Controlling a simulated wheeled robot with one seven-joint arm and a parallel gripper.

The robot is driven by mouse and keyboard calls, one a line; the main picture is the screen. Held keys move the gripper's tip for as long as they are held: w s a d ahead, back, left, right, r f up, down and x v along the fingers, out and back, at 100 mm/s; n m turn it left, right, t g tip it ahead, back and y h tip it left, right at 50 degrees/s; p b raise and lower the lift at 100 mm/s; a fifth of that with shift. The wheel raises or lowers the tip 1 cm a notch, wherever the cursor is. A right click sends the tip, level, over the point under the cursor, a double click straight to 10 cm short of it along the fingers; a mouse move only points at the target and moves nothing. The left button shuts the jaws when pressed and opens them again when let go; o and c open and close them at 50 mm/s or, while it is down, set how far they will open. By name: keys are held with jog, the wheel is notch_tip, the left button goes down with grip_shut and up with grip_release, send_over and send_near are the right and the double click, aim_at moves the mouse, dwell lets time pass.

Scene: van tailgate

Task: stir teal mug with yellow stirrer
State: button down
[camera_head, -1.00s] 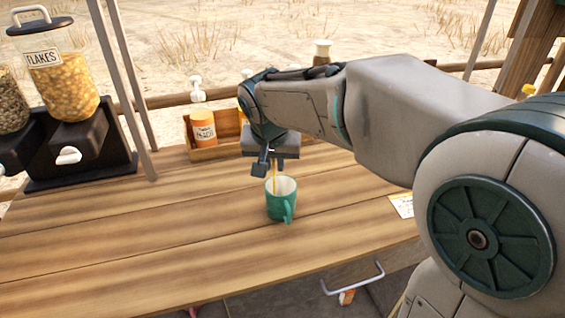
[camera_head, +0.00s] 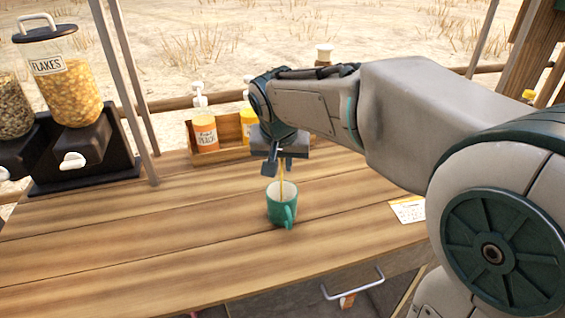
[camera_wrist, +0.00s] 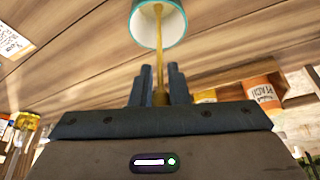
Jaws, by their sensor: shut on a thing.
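The teal mug (camera_head: 281,207) stands upright on the wooden tabletop, with its handle toward the front. The yellow stirrer (camera_head: 282,185) is thin and runs from my gripper (camera_head: 279,168) down into the mug's mouth. My gripper is just above the mug and shut on the stirrer's upper part. In the wrist view the fingers (camera_wrist: 160,86) close around the stirrer (camera_wrist: 158,45), and its far end reaches into the white inside of the mug (camera_wrist: 168,30). The stirrer's lower tip is hidden inside the mug in the head view.
A wooden rack with pump bottles, one a peach bottle (camera_head: 205,132), stands behind my gripper. Flakes dispensers (camera_head: 68,90) stand at the left. A paper card (camera_head: 408,209) lies right of the mug. The tabletop (camera_head: 120,255) is clear in front and left.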

jog(key=shift+r+p, duration=2.3)
jog(key=shift+r, duration=1.2)
